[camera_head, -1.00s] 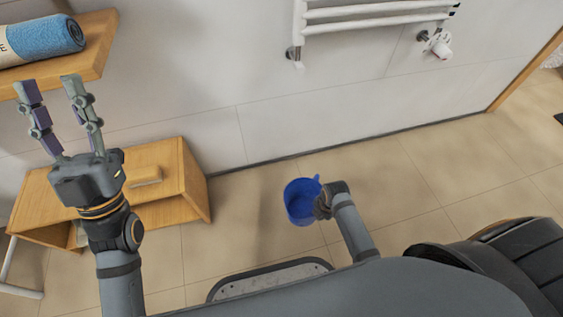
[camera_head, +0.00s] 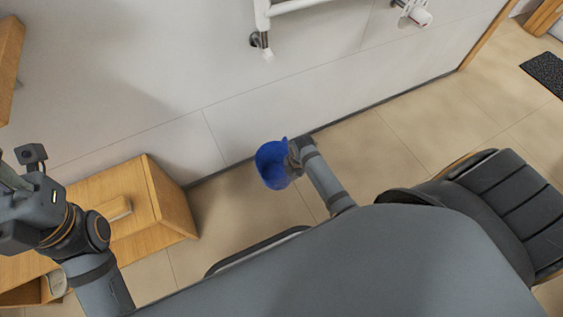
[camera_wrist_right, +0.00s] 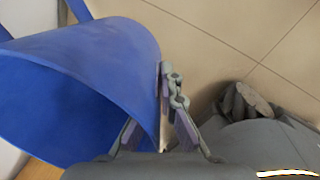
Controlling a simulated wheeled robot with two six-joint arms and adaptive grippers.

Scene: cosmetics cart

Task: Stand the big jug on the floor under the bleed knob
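The big blue jug (camera_head: 271,165) is in the middle of the head view, low near the wall, mouth up; I cannot tell if its base touches the floor. My right gripper (camera_head: 294,157) is shut on the jug's side. In the right wrist view, the fingers (camera_wrist_right: 164,112) close on the wall of the jug (camera_wrist_right: 90,75). A small white knob (camera_head: 267,55) sits at the radiator's lower left, and a white valve head (camera_head: 418,15) at its right; I cannot tell which is the bleed knob. My left gripper (camera_head: 18,165) is empty, its fingertips cut off by the left edge.
The white radiator (camera_head: 290,5) hangs on the wall (camera_head: 140,85). A wooden cabinet (camera_head: 172,195) stands left of the jug. Bare floor (camera_head: 400,140) runs along the wall to the right, with a dark mat (camera_head: 547,72) beyond it.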

